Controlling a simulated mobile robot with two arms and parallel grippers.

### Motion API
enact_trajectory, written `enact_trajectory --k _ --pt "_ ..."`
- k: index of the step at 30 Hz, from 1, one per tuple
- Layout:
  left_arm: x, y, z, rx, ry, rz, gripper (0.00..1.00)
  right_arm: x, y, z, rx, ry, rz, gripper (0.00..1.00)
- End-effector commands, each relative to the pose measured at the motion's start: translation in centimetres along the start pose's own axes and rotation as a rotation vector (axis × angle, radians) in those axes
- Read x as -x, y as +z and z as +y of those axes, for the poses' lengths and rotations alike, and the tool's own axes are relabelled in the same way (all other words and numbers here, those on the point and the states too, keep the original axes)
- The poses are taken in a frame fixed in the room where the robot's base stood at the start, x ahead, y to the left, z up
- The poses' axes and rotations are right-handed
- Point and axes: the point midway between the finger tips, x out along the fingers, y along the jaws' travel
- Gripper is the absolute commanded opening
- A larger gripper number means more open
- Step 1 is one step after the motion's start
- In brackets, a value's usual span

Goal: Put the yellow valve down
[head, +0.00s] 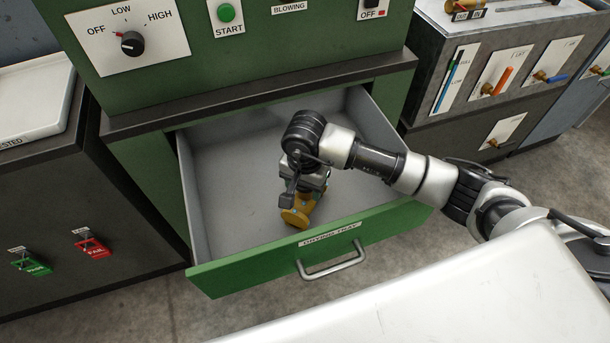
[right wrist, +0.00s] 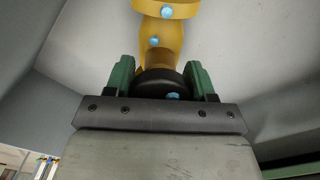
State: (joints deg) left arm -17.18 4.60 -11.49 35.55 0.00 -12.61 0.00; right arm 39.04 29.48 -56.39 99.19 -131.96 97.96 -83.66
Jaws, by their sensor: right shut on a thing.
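The yellow valve (head: 299,212) is inside the open drawer labelled "DRYING TRAY" (head: 222,184), near its front panel. In the right wrist view the valve (right wrist: 163,38) shows a yellow body with light blue round spots and a dark round part. My right gripper (head: 295,192) reaches down into the drawer from above. In the right wrist view its green fingers (right wrist: 161,80) are shut on the dark part of the valve. I cannot tell whether the valve touches the drawer floor. My left gripper is not in view.
The drawer's green front (head: 340,241) with its metal handle (head: 331,262) stands pulled out. The drawer floor around the valve is bare. A green machine (head: 240,65) rises behind. Dark cabinets stand left and right, with a white tray (head: 30,100) at left.

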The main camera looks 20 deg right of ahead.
Motion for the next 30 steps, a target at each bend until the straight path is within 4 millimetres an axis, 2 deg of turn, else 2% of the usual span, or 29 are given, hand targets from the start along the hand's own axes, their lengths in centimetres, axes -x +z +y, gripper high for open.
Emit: enact_trajectory --k 12,13,17,26,30 --pt "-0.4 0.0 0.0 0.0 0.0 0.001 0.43 -0.5 -0.1 -0.1 0.001 -0.005 0.003 0.0" --pt "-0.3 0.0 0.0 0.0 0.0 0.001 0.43 -0.6 0.0 0.0 0.0 -0.001 0.001 0.59" --pt "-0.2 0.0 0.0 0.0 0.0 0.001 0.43 -0.6 0.0 0.0 0.0 0.0 0.001 0.79" --pt "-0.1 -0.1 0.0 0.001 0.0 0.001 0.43 -0.4 0.0 0.0 0.0 -0.001 0.001 0.8" --pt "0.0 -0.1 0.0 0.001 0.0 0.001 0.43 0.8 -0.1 -0.1 0.001 -0.004 0.004 0.8"
